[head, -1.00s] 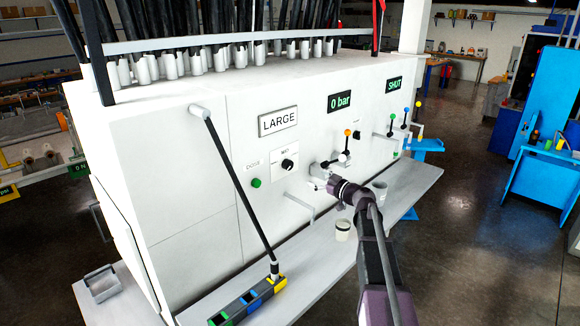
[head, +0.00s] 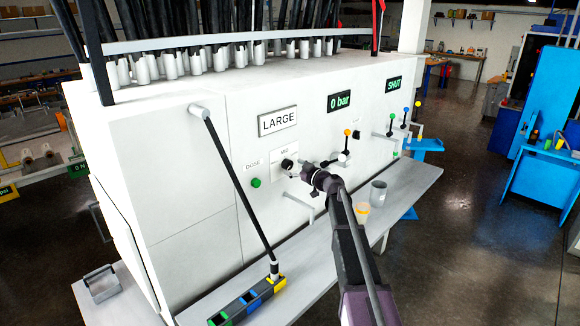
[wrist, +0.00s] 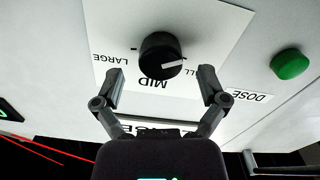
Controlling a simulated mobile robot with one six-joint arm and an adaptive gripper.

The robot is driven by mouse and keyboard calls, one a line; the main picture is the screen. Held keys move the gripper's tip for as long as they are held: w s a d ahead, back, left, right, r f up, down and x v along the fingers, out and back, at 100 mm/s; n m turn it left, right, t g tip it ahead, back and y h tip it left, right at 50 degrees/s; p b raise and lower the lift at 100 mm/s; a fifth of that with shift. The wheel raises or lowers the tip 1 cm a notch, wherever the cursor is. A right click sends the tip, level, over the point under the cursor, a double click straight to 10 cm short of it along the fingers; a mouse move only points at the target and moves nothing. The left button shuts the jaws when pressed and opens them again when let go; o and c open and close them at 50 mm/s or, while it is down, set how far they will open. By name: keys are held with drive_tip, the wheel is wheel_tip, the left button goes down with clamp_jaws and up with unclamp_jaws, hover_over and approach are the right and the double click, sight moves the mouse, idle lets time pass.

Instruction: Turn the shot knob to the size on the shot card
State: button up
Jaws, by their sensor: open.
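The shot card (head: 278,121) on the white machine front reads LARGE. The shot knob (head: 287,164) is black and sits on a white label plate below the card. In the wrist view the knob (wrist: 160,52) shows a white pointer line aimed to the right, toward a partly hidden label ending in LL. MID shows below the knob and LARGE to the left. My gripper (head: 299,168) is close to the knob. In the wrist view my gripper (wrist: 161,80) is open, one finger on each side below the knob, apparently not touching it.
A green DOSE button (head: 255,183) is beside the knob plate. A lever with an orange ball (head: 347,132) is to the right. A black slanted rod (head: 240,190) crosses the left.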

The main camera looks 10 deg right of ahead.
drive_tip(key=shift+x, duration=1.1)
drive_tip(key=c, duration=1.1)
drive_tip(key=shift+d, duration=0.15)
drive_tip(key=shift+c, duration=0.2)
